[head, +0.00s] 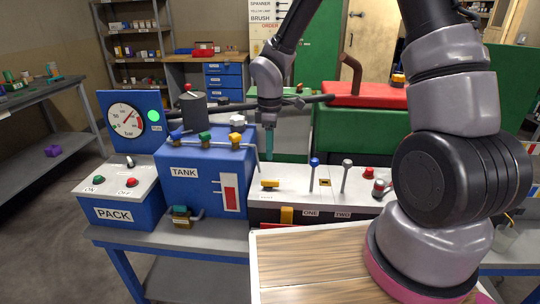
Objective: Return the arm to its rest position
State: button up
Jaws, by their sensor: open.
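My arm rises from its base at the right of the head view, bends over out of the top of the picture and comes down again near the middle. My gripper (269,143) points downward, with its teal fingertips in front of the green cabinet and just right of the blue TANK unit (190,185). The fingers look narrow and nothing shows between them. The gap between the tips is too small to make out. The tips appear above the white-topped lever panel (330,185), apart from its levers.
The lever panel carries a blue-knobbed lever (314,165) and a grey-knobbed lever (347,165). A blue PACK box (125,205) with a gauge (126,120) stands left. A dark horizontal pipe (305,101) runs behind my gripper. A wooden board (320,262) lies clear in front.

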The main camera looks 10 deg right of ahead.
jog(key=s+d+r+m+t, duration=0.1)
jog(key=d+r+m, duration=0.45)
jog(key=r, duration=0.35)
jog(key=s+d+r+m+t, duration=0.2)
jog(key=d+r+m, duration=0.3)
jog(key=r, duration=0.4)
jog(key=s+d+r+m+t+y, duration=0.1)
jog(key=s+d+r+m+t, duration=0.1)
jog(key=s+r+m, duration=0.3)
jog(key=s+d+r+m+t+y, duration=0.1)
jog(key=s+d+r+m, duration=0.3)
jog(key=s+r, duration=0.4)
jog(key=shift+d+m+t, duration=0.35)
jog(key=shift+d+t, duration=0.2)
jog(key=shift+t, duration=0.05)
